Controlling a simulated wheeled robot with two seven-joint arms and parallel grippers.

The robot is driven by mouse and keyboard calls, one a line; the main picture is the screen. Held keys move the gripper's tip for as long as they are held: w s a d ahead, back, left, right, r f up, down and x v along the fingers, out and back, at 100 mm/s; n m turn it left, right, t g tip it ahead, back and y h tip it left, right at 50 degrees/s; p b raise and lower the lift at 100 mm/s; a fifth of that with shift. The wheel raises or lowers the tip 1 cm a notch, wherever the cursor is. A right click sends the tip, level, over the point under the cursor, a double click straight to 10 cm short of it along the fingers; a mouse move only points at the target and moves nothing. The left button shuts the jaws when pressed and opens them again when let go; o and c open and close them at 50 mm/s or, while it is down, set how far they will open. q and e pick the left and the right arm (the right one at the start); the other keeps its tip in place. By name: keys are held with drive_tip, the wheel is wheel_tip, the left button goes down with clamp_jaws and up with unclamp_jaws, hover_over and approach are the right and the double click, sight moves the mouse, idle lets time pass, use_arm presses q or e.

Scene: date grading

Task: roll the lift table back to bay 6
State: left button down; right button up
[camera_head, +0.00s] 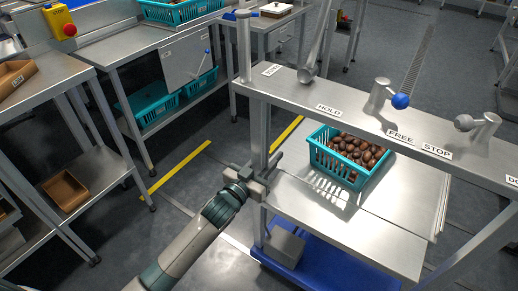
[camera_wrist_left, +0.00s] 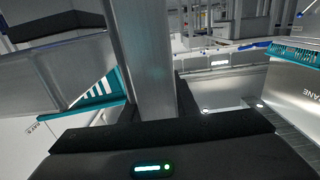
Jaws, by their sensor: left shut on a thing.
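The lift table has a grey platform (camera_head: 345,235) above a blue base (camera_head: 320,270). A teal crate of brown dates (camera_head: 350,160) sits on the platform. A grey top bar (camera_head: 345,108) carries labels reading HOLD, FREE and STOP, and several levers; one has a blue knob (camera_head: 400,101) above the FREE label. My left gripper (camera_head: 262,180) is shut on the upright grey post (camera_head: 260,130) at the table's left corner. In the left wrist view the post (camera_wrist_left: 148,60) rises between the dark fingers. My right gripper is not in view.
Yellow floor lines (camera_head: 178,169) mark the floor left of the table. A steel bench (camera_head: 135,50) with teal crates on its lower shelf (camera_head: 150,100) stands at the upper left. A shelf rack with a brown tray (camera_head: 65,191) stands at the left. Open floor lies between.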

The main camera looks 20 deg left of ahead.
use_arm(q)
drive_tip(key=d, duration=0.2)
drive_tip(key=s+d+p, duration=0.1)
drive_tip(key=d, duration=0.1)
drive_tip(key=shift+s+d, duration=0.1)
drive_tip(key=shift+s, duration=0.1)
drive_tip(key=shift+s+d, duration=0.2)
drive_tip(key=shift+d, duration=0.45)
drive_tip(key=shift+a, duration=0.1)
drive_tip(key=shift+s+d, duration=0.2)
drive_tip(key=shift+d, duration=0.4)
drive_tip(key=d, duration=0.1)
drive_tip(key=s+d, duration=0.1)
drive_tip(key=d, duration=0.1)
drive_tip(key=d+p, duration=0.1)
drive_tip(key=d, duration=0.1)
drive_tip(key=shift+s+d, duration=0.15)
drive_tip(key=shift+s, duration=0.2)
drive_tip(key=shift+s+d, duration=0.2)
drive_tip(key=shift+d, duration=0.6)
